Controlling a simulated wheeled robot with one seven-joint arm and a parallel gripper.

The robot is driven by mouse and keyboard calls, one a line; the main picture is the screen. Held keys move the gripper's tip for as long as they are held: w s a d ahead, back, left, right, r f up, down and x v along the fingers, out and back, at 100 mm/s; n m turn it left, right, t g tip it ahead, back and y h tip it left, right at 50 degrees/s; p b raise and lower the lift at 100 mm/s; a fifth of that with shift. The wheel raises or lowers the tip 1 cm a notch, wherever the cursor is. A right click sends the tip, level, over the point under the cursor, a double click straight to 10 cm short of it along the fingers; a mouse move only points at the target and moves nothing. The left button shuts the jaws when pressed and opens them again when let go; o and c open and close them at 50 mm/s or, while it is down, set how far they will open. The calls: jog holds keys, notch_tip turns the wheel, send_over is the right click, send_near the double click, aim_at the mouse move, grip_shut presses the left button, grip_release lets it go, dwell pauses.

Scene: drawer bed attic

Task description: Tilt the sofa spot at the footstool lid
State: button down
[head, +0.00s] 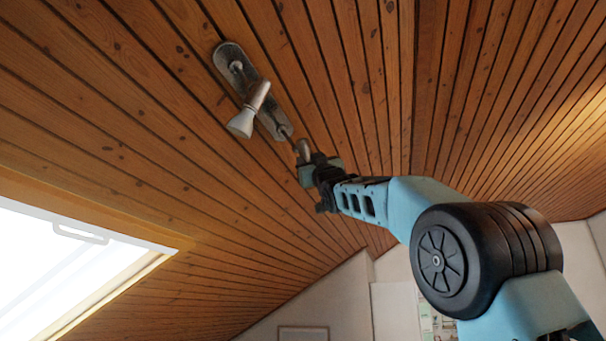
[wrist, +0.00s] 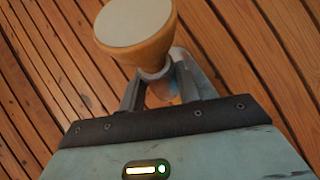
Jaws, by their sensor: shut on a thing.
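A ceiling lamp with a long metal plate (head: 227,62) is fixed to the sloped wooden ceiling. It carries two spots. One spot (head: 249,111) hangs free, with its pale face pointing down and left. My gripper (head: 308,160) is at the other spot (head: 302,149), at the plate's lower right end, and largely hides it. In the wrist view, my gripper (wrist: 160,92) is shut on the neck of this spot, whose round whitish face (wrist: 133,22) and orange-brown head show just beyond the fingers. The footstool lid is not in view.
The wooden plank ceiling (head: 350,80) slopes close around the lamp and my gripper. A bright skylight (head: 65,265) is at the lower left. A pale wall (head: 345,290) with a framed picture is below.

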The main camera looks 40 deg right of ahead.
jog(key=shift+f, duration=0.2)
jog(key=shift+w+r, duration=0.1)
jog(key=shift+r, duration=0.05)
jog(key=c, duration=1)
grip_release()
jog(key=b+v, duration=1.6)
jog(key=v, duration=0.1)
jog(key=shift+f, duration=0.3)
